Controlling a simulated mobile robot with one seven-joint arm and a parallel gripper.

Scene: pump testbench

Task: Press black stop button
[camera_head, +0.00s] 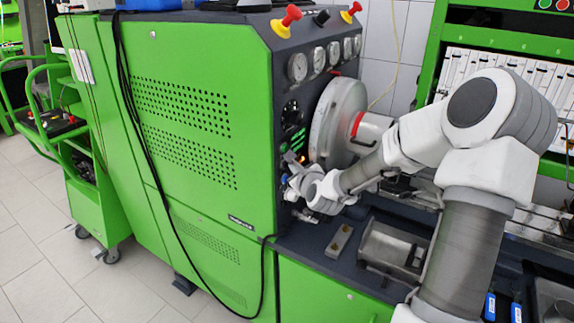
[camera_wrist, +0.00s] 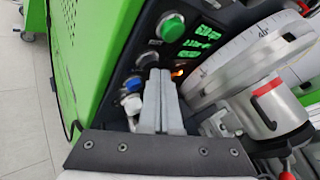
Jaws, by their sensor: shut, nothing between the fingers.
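My gripper (camera_wrist: 160,73) is shut and empty, its two grey fingers side by side in the wrist view. In the head view my gripper (camera_head: 290,157) is at the dark front panel of the green machine, below the gauges. The wrist view shows a row of buttons on this panel (camera_wrist: 189,33). A dark, ringed button (camera_wrist: 147,60), which looks like the black stop button, sits just left of the fingertips. I cannot tell whether they touch it. A green button (camera_wrist: 171,26) is above it and a blue button (camera_wrist: 132,83) below. In the head view my gripper hides most of this row.
A large silver disc (camera_head: 338,117) with a red-ringed cylinder stands close right of my gripper; the disc (camera_wrist: 245,62) also shows in the wrist view. Round gauges (camera_head: 297,67) and red knobs (camera_head: 286,17) are above. A metal tray (camera_head: 385,243) lies on the bench below.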

